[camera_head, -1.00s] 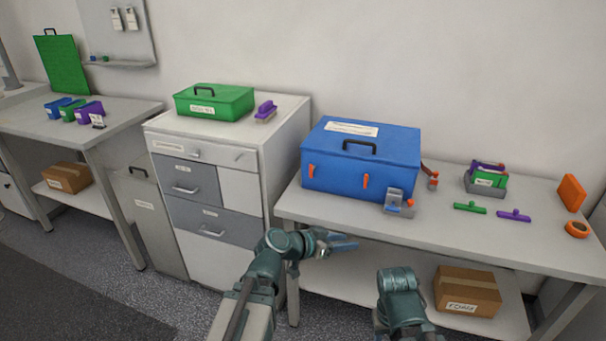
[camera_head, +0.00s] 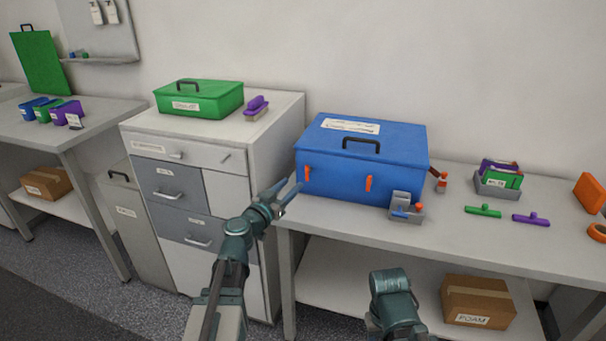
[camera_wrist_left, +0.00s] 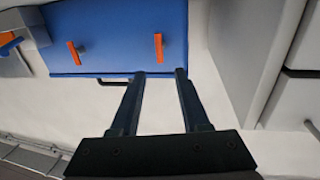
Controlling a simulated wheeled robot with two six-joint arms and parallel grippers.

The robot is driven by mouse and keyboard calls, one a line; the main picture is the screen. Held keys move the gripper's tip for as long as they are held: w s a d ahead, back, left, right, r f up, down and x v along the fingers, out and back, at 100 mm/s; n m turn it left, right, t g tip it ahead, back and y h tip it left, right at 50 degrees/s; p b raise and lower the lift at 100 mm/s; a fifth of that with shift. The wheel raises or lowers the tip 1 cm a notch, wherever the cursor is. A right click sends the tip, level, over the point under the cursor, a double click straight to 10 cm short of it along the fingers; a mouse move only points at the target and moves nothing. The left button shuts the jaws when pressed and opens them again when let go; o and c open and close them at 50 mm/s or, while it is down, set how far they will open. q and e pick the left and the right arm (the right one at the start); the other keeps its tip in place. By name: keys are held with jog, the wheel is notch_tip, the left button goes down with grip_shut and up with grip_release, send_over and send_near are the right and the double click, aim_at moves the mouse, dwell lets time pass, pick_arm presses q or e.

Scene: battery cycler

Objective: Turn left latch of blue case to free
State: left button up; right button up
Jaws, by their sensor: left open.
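The blue case (camera_head: 360,170) stands closed on the right-hand bench, with a black handle and a white label on its lid. Its front carries two upright orange latches. The left latch (camera_head: 307,173) is near the case's left end, and the right latch (camera_head: 368,183) is further along. My left gripper (camera_head: 284,194) is open and empty, just left of and in front of the left latch, apart from it. In the left wrist view, the left latch (camera_wrist_left: 158,48) lies just beyond the open fingertips (camera_wrist_left: 160,73). My right gripper is out of sight; only part of that arm shows.
A small grey holder (camera_head: 405,210) with blue and orange parts stands at the case's front right. A drawer cabinet (camera_head: 280,150) bearing a green case (camera_head: 200,99) stands to the left. Bare bench surface (camera_head: 340,208) lies before the blue case.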

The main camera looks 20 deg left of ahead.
aim_at(306, 170)
pick_arm(q)
jog(key=x, duration=0.8)
jog(key=shift+w, duration=0.15)
grip_shut()
